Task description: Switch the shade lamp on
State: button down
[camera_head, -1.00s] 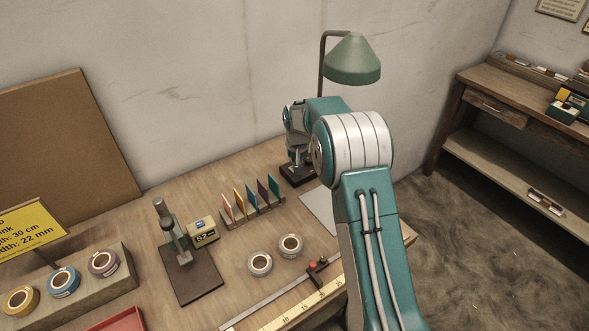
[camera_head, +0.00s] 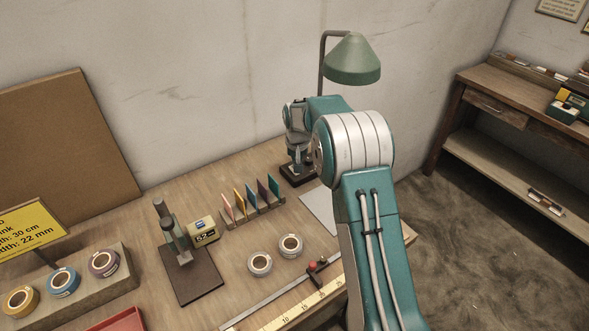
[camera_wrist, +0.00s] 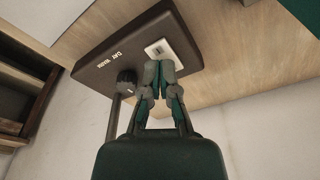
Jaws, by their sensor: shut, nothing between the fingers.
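The shade lamp (camera_head: 351,62) stands at the back right of the workbench, with a green conical shade on a dark bent post. The shade shows no glow. Its dark base (camera_head: 290,181) is partly hidden by my arm. In the wrist view the lamp base (camera_wrist: 105,62) carries the words DAY and WARM, a dark round knob (camera_wrist: 126,82) and a pale switch plate (camera_wrist: 158,48). My gripper (camera_wrist: 161,71) is shut and empty, its fingertips right at the near edge of the switch plate. Contact cannot be told. In the head view my gripper (camera_head: 299,167) is above the base.
A rack of coloured cards (camera_head: 252,205) stands left of the lamp base, with a pale sheet (camera_head: 319,211) in front. Two tape rolls (camera_head: 275,253), a ruler (camera_head: 290,309) and a small stand (camera_head: 178,250) lie further forward. A wall is close behind.

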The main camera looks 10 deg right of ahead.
jog(key=shift+r, duration=2.75)
